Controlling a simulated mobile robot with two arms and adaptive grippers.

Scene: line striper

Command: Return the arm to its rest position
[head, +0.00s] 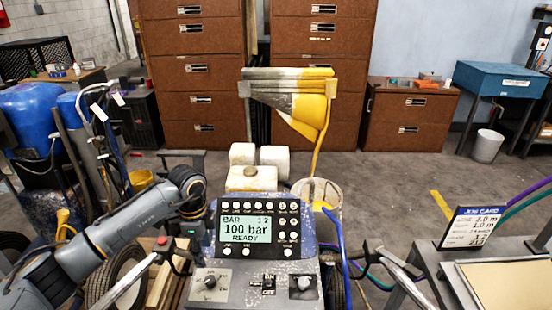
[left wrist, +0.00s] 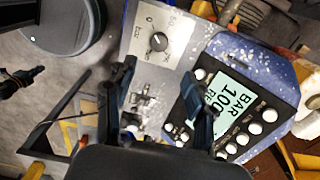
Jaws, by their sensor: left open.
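My left arm (head: 95,245) reaches in from the lower left of the head view. Its gripper (head: 192,212) is at the left side of the striper's console (head: 245,225), and its fingers are hard to make out there. In the left wrist view the two dark fingers of the gripper (left wrist: 165,72) stand apart with nothing between them. Behind them lie a dial (left wrist: 158,42), a toggle switch (left wrist: 140,98) and the display (left wrist: 232,92). The display reads 100 bar and READY in the head view. My right gripper is not in view.
Handlebars stick out on both sides of the console, the left grip (head: 160,245) close to my arm. A job card (head: 472,228) stands on a bench at right. Blue tanks (head: 30,120) stand at left. Brown cabinets (head: 200,75) line the back; open floor lies right of centre.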

